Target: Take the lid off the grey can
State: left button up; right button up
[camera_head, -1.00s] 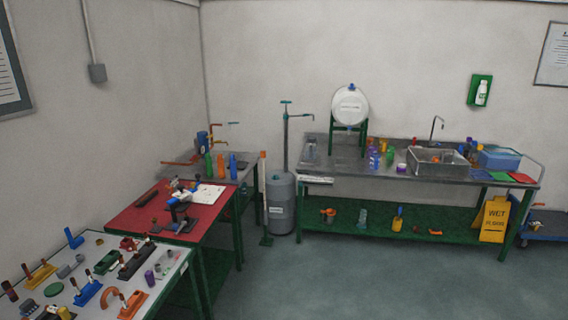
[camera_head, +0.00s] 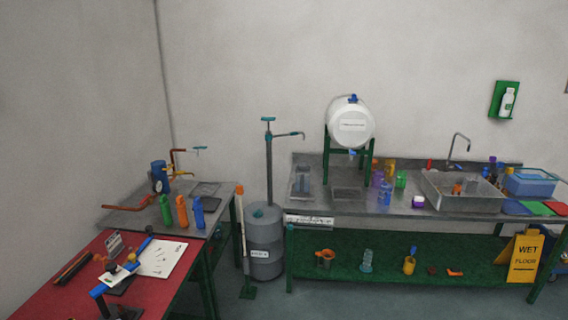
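A grey drum (camera_head: 264,258) with a white label stands on the floor between the left benches and the long steel bench. It is the only large grey can-like thing I can make out. Its top is grey with a small teal fitting (camera_head: 258,212) on it. A tall grey pump pipe (camera_head: 269,165) with a teal handle and side spout rises at the drum. I cannot tell whether the drum has a separate lid. Neither of my grippers is in view.
A steel bench (camera_head: 408,208) with a sink, bottles and a white tank (camera_head: 351,122) stands right of the drum. A red-topped bench (camera_head: 60,295) and a small steel table (camera_head: 140,215) stand left. An orange-topped post (camera_head: 242,225) is close by the drum. A yellow wet-floor sign (camera_head: 525,257) stands right.

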aim_at(303, 176)
jog(key=z, duration=0.15)
jog(key=i, duration=3.65)
jog(key=z, duration=0.1)
